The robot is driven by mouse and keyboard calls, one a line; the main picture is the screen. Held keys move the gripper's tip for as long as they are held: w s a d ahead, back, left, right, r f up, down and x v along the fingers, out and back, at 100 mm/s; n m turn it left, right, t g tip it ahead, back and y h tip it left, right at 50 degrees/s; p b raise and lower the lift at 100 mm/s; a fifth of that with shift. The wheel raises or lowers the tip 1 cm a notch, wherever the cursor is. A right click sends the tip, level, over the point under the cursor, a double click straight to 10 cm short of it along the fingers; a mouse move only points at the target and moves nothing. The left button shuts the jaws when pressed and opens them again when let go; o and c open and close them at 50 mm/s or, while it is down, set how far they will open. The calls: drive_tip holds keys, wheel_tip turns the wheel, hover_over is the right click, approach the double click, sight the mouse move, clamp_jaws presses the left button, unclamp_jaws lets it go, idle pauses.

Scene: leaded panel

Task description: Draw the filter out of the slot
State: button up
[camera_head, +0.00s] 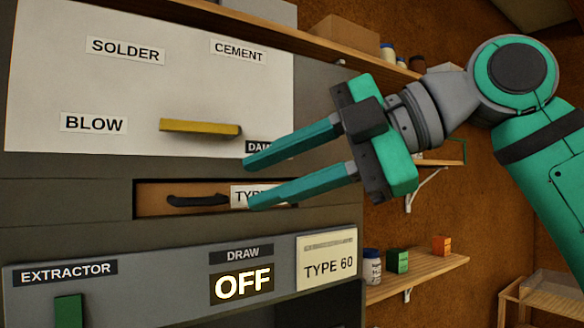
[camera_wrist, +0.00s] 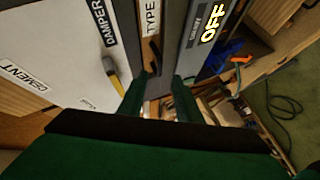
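The filter (camera_head: 151,196) sits in a dark-rimmed slot (camera_head: 130,183) in the extractor cabinet. Its face is brown, with a black handle (camera_head: 198,201) and a white label reading "TYPE", the rest hidden behind my fingers. My gripper (camera_head: 247,183) is open and empty, its two teal fingers pointing left in front of the slot's right part. The upper fingertip overlaps the "DAMPER" label and the lower one the filter's label. In the wrist view the handle (camera_wrist: 153,56) lies beyond and between the fingertips (camera_wrist: 156,80). I see no contact with it.
A yellow handle (camera_head: 200,128) sticks out of the white panel (camera_head: 150,60) above the slot. Below are an "OFF" display (camera_head: 241,284), a "TYPE 60" card (camera_head: 328,262) and a green lever (camera_head: 69,310). Shelves with small boxes and jars (camera_head: 372,265) stand at right.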

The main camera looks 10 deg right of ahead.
sight(211, 201)
drive_tip(key=x, duration=0.7)
drive_tip(key=shift+w+a+f, duration=0.15)
drive_tip(key=shift+a, duration=0.15)
clamp_jaws()
drive_tip(key=s+d, duration=0.3)
drive_tip(key=s, duration=0.6)
drive_tip(key=shift+s, duration=0.35)
idle(1.9)
unclamp_jaws()
drive_tip(key=shift+d, duration=0.15)
